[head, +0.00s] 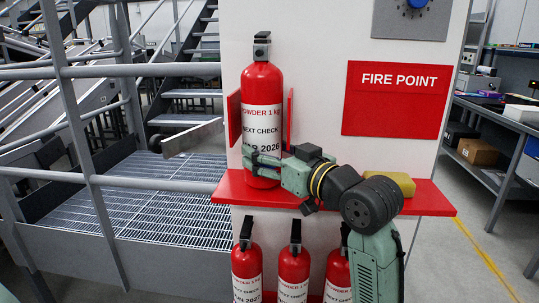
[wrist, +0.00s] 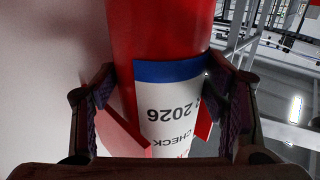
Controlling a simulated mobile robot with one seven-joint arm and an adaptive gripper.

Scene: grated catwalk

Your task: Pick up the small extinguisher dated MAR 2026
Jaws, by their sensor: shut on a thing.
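A small red extinguisher (head: 262,85) with a black valve head stands upright on the red shelf (head: 235,191), at a red bracket on the white panel. Its white label reads POWDER 1 kg, NEXT CHECK and a date ending in 2026; the month is partly hidden, its last letter looks like R. My gripper (head: 264,163) is shut on its lower body. In the wrist view the same extinguisher (wrist: 160,40) is between the fingers of my gripper (wrist: 155,92), its label upside down. I cannot see any gap between its base and the shelf.
Several more red extinguishers stand below the shelf, including one at the left (head: 246,268) and one in the middle (head: 293,268); my arm partly covers another (head: 337,268). A yellow block (head: 402,184) lies on the shelf's right. A FIRE POINT sign (head: 394,98) hangs above. Railings (head: 75,120) stand left.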

